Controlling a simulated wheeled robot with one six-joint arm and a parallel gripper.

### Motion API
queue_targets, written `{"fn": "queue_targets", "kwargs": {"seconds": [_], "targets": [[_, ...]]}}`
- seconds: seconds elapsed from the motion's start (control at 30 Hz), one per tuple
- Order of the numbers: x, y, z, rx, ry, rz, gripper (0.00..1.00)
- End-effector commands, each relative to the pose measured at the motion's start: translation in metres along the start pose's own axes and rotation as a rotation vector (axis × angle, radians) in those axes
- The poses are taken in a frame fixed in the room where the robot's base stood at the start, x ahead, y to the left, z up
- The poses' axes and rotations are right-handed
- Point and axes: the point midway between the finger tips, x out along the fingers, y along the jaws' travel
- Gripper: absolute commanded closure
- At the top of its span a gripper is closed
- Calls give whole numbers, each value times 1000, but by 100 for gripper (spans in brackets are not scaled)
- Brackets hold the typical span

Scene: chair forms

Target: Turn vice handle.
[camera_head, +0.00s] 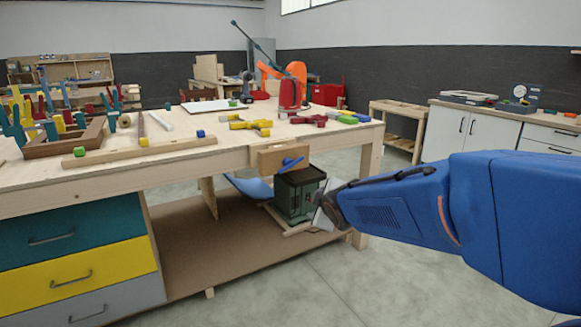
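The vice is a wooden block (268,161) on the front edge of the workbench, near its right corner. A blue handle (291,164) shows at its lower front and looks tilted, its right end higher. My blue arm comes in from the right. My gripper (324,212), a grey metallic end, is below and to the right of the handle, apart from it in the picture. It overlaps the right side of a green box. Its fingers are too small and edge-on to tell whether they are open.
The green box (295,197) stands on the lower shelf (205,258) under the vice. The bench top (222,154) holds clamps, a wooden tray (65,140) and a red-orange tool (291,92). Drawers (75,285) fill the left. Grey floor is open in front and right.

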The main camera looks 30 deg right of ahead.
Motion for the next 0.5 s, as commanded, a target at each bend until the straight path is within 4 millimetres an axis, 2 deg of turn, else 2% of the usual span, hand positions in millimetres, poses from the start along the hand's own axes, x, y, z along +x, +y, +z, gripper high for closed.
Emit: {"fn": "queue_targets", "kwargs": {"seconds": [0.03,0.2,0.4,0.5], "targets": [[16,12,3,-72,21,33,51],[58,47,1,-356,126,169,51],[91,71,2,-653,248,330,51],[99,77,4,-761,295,401,51]]}}
